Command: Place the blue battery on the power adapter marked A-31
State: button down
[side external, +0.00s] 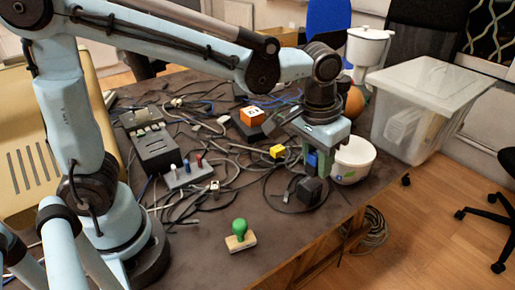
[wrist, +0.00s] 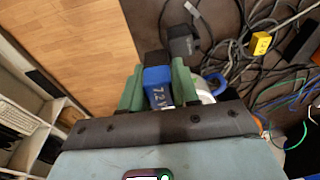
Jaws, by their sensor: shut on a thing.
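My gripper (wrist: 158,88) has green fingers shut on the blue battery (wrist: 158,78), which is marked 7.2 V and has a dark end. In the side view, my gripper (side external: 320,158) hangs over the table's right part, and the battery is mostly hidden by the fingers. A black power adapter (side external: 309,191) stands on the table just below the gripper. It also shows in the wrist view (wrist: 183,41), just beyond the battery and slightly right. I cannot read a mark on it, nor tell whether the battery touches it.
A white bowl (side external: 353,162) stands close right of the gripper. A yellow block (side external: 277,152), an orange cube (side external: 252,116) and many tangled cables lie to the left. A green-handled stamp (side external: 240,236) is near the front. A clear plastic bin (side external: 425,105) stands at the right.

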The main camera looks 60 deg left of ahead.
send_over(311, 180)
notch_tip(311, 180, down, 3)
jog(key=shift+s+f, duration=0.15)
jog(key=shift+f, duration=2)
jog(key=shift+f, duration=0.1)
jog(key=c, duration=0.8)
grip_release()
jog(key=shift+c, duration=0.2)
notch_tip(311, 180, up, 12)
jog(key=s, duration=0.2)
jog(key=s+a+f+t, duration=0.3)
jog(key=s+a+t, duration=0.2)
jog(key=s+a, duration=0.3)
jog(key=shift+s+f, duration=0.35)
jog(key=shift+s, duration=0.4)
